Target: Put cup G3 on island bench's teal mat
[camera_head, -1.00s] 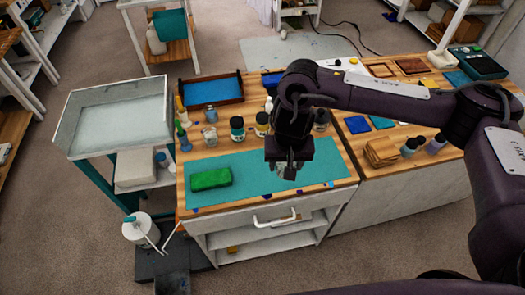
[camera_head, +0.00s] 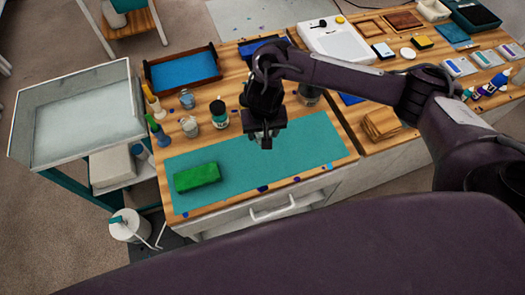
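The teal mat (camera_head: 295,150) lies along the front of the wooden bench top. My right gripper (camera_head: 266,143) reaches in from the right and points down over the middle of the mat. Its fingers are dark and small, so I cannot tell whether they are open or shut, and no cup shows clearly between them. Two clear cups stand behind the mat at the left, a rear cup (camera_head: 187,98) and a front cup (camera_head: 190,127). No G3 label is readable. My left gripper is out of view.
A green block (camera_head: 197,177) lies on the mat's left part. A dark-lidded jar (camera_head: 219,115) stands behind the mat, and another jar (camera_head: 309,93) is partly behind my arm. A blue-lined tray (camera_head: 182,72) is at the back left. The mat's right part is clear.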

